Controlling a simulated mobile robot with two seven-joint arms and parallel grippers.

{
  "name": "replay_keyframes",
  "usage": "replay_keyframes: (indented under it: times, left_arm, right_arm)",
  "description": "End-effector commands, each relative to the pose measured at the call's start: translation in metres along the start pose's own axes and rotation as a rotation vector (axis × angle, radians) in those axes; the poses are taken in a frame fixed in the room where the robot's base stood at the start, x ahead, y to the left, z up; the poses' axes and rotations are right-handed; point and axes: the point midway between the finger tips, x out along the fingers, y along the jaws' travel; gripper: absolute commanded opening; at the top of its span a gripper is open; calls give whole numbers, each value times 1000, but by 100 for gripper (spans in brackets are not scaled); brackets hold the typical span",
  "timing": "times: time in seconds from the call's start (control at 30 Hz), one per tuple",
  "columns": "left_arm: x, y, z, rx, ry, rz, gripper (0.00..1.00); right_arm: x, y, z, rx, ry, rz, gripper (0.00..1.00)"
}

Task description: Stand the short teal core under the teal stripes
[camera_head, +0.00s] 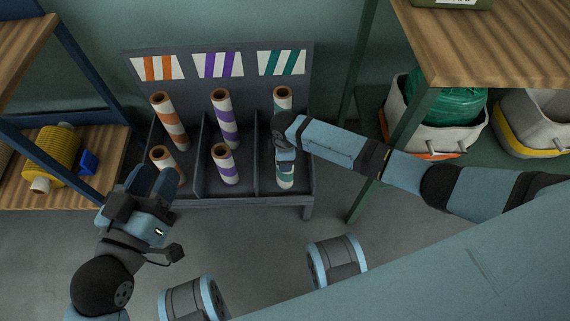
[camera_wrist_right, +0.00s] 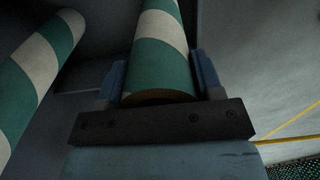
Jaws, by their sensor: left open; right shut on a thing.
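The short teal core (camera_head: 285,178), white with teal bands, is upright in the front of the right compartment, below the teal-striped card (camera_head: 283,62). My right gripper (camera_head: 285,151) is shut on it near its top and hides that part. The right wrist view shows the core (camera_wrist_right: 160,50) between the fingers (camera_wrist_right: 160,76). I cannot tell whether its foot touches the rack floor. Another teal core (camera_head: 282,98) stands behind it, also seen at the left of the wrist view (camera_wrist_right: 35,65). My left gripper (camera_head: 157,182) is open and empty, in front of the rack's left side.
The grey rack (camera_head: 215,201) has three compartments. Orange cores (camera_head: 170,122) stand in the left one, purple cores (camera_head: 222,120) in the middle one. A wooden shelf with a yellow spool (camera_head: 52,157) is at left. Grey bins (camera_head: 437,133) stand right, under another shelf (camera_head: 500,45).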

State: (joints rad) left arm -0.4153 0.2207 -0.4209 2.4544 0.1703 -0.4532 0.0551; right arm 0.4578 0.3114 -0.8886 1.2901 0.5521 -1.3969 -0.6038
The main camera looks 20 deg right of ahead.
Motion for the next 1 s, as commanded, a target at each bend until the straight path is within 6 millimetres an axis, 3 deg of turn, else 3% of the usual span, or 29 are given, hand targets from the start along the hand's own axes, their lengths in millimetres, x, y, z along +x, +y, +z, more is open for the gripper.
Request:
replay_keyframes:
  times: [0.03,0.13,0.6,0.63,0.73,1.0]
  left_arm:
    - [2,-4,14,15,-13,4,43]
    - [3,-7,23,34,-39,8,43]
    - [3,-7,23,43,-55,10,43]
    - [3,-7,23,43,-56,10,43]
    - [3,-7,23,42,-56,10,43]
    - [3,-8,23,44,-54,10,43]
  right_arm:
    - [15,0,0,0,0,0,15]
    - [22,0,0,0,0,1,15]
    - [25,0,0,0,0,0,15]
    - [26,0,0,0,-1,-1,62]
    - [25,0,0,0,0,0,85]
    - [25,0,0,0,0,0,86]
